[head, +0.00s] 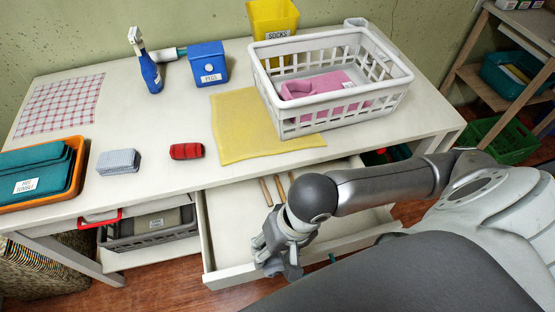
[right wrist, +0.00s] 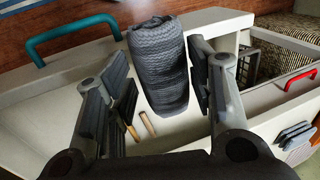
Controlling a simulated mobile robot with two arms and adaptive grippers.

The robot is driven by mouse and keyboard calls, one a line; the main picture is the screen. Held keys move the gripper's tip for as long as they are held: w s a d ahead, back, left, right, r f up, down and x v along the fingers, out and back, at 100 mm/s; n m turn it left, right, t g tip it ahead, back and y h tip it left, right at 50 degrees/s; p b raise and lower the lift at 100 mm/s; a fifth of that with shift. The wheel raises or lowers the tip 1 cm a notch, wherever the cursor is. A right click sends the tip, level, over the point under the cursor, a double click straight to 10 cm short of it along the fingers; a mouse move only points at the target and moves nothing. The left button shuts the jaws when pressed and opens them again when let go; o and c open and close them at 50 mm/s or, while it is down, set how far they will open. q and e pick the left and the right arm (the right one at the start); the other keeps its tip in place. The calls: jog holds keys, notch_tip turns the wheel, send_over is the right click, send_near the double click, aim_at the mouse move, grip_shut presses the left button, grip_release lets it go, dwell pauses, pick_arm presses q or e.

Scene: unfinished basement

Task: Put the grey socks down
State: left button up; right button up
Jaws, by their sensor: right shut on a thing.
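My right gripper (head: 280,258) is shut on a dark grey rolled bundle, the grey socks (right wrist: 158,65), seen between its two fingers in the right wrist view. In the head view the gripper is over the front part of the open drawer (head: 230,240), and the socks cannot be made out there. A yellow bin labelled SOCKS (head: 280,17) stands at the back of the table. A light grey-blue bundle (head: 118,162) and a red bundle (head: 186,151) lie on the table top. My left gripper is not in view.
A white basket (head: 305,122) with pink cloth stands on the table, partly over a yellow cloth (head: 235,140). An orange tray (head: 78,172) with teal cloths is at left. A blue box (head: 208,68) and spray bottle (head: 150,73) stand behind. Wooden sticks (head: 266,190) lie in the drawer.

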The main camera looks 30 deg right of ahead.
jog(key=shift+w+f+b, duration=0.45)
jog(key=shift+w+b, duration=0.25)
jog(key=shift+b, duration=0.6)
jog(key=shift+w+f+b, duration=0.45)
jog(key=shift+w+b, duration=0.3)
jog(key=shift+b, duration=0.6)
jog(key=shift+w+f+b, duration=0.45)
jog(key=shift+w+b, duration=0.25)
jog(key=shift+b, duration=0.6)
jog(key=w+f, duration=0.2)
jog(key=w+f+p, duration=0.1)
jog(key=w+f, duration=0.1)
jog(key=w, duration=0.1)
jog(key=w+f+p, duration=0.1)
jog(key=w+f, duration=0.1)
jog(key=w, duration=0.1)
jog(key=shift+w+a, duration=0.1)
jog(key=shift+w, duration=0.1)
jog(key=shift+w+f, duration=0.55)
jog(key=shift+f, duration=0.1)
notch_tip(320, 180, down, 3)
jog(key=shift+r+p, duration=0.1)
jog(key=shift+p, duration=0.3)
jog(key=shift+f, duration=0.25)
